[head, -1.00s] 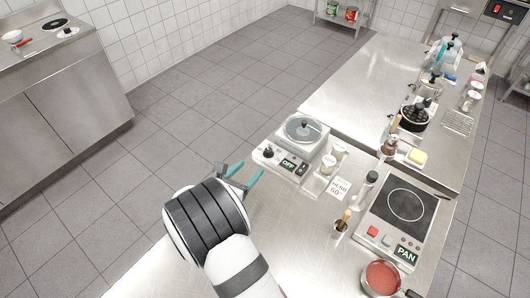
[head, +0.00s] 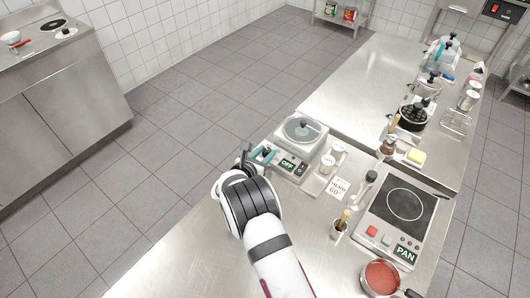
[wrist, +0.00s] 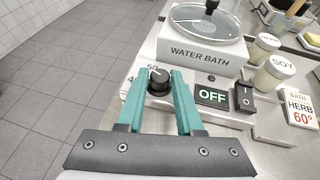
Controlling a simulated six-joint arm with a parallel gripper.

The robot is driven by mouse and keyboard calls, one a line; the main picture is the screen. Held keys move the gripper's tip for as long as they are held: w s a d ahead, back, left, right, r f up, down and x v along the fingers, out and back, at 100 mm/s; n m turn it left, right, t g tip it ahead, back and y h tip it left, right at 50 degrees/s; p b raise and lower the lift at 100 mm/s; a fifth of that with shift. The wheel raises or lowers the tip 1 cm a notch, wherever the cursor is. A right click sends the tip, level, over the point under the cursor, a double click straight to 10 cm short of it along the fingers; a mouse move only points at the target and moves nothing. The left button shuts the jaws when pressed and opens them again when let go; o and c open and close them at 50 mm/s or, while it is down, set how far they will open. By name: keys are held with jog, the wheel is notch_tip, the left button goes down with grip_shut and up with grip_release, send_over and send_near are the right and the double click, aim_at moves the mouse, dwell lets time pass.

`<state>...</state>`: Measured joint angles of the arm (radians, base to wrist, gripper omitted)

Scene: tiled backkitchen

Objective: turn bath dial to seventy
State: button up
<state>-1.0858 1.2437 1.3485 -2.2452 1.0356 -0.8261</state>
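The water bath (head: 303,133) is a light grey unit with a lidded top, labelled "WATER BATH" in the wrist view (wrist: 200,53). Its black dial (wrist: 158,80) is on the front panel, with the marks "50" and part of "4" showing at its left. The bath's display (wrist: 211,96) reads OFF, and a black rocker switch (wrist: 243,98) is to its right. My gripper (wrist: 166,74) has teal fingers, open, one on each side of the dial. I cannot tell whether they touch it. In the head view my gripper (head: 262,153) hides the dial.
A card (wrist: 301,110) reads "BATH HERB 60°". Jars, one labelled SOY (wrist: 275,73), stand right of the bath. A hob (head: 402,205) with a PAN display and a pan of red sauce (head: 381,277) are further right. The counter's near left is clear.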

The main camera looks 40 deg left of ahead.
grip_shut()
jog(key=m+h, duration=0.2)
jog(key=shift+a+h, duration=0.3)
jog(key=shift+w+a+m+h, duration=0.1)
jog(key=shift+m+h, duration=1.1)
jog(key=shift+h, duration=0.3)
